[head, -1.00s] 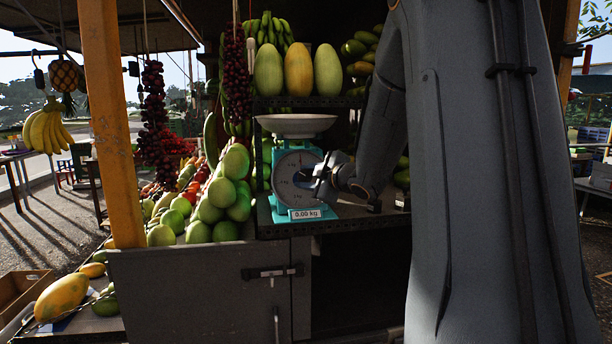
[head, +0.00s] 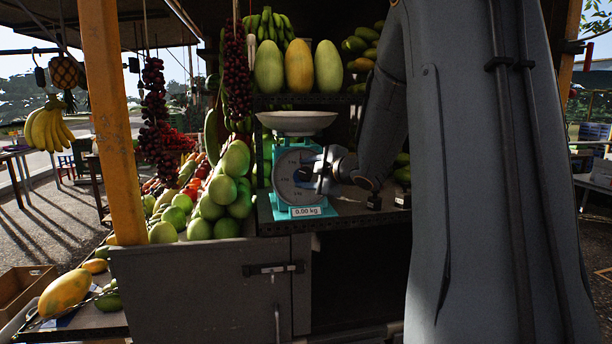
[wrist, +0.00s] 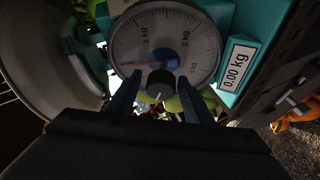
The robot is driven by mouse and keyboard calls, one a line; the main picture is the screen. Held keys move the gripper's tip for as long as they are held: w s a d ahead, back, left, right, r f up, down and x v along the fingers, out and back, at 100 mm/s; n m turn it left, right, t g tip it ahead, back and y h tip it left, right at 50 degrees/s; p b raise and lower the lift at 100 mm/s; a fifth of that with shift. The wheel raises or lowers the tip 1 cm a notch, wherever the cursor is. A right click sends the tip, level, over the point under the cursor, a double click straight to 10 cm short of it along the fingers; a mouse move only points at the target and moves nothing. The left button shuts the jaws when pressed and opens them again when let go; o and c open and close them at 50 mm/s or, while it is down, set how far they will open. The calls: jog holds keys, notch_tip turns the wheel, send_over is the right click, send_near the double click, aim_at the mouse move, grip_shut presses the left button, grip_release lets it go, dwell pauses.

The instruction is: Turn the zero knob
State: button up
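The teal scale (head: 281,191) stands on the truck's dark shelf, with a white pan (head: 297,122) on top and a round dial (head: 287,180) in front. Its label (wrist: 236,69) reads 0.00 kg. In the wrist view the dark zero knob (wrist: 160,86), with a pale line on its face, shows at the lower part of the dial. My gripper (wrist: 161,97) is in front of the dial, its two fingers apart on either side of the knob. A gap shows between each finger and the knob. In the head view my gripper (head: 321,176) hides the knob.
Green fruit (head: 222,189) is piled close to the left of the scale. Large melons (head: 299,67) sit on the shelf above the pan. Hanging grapes (head: 238,75) are at the upper left. A grey cabinet door (head: 205,290) is below.

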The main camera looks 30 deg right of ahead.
jog(key=shift+s, duration=0.15)
jog(key=b+v, duration=0.1)
jog(key=v, duration=0.6)
jog(key=shift+s, duration=0.25)
jog(key=shift+r, duration=0.1)
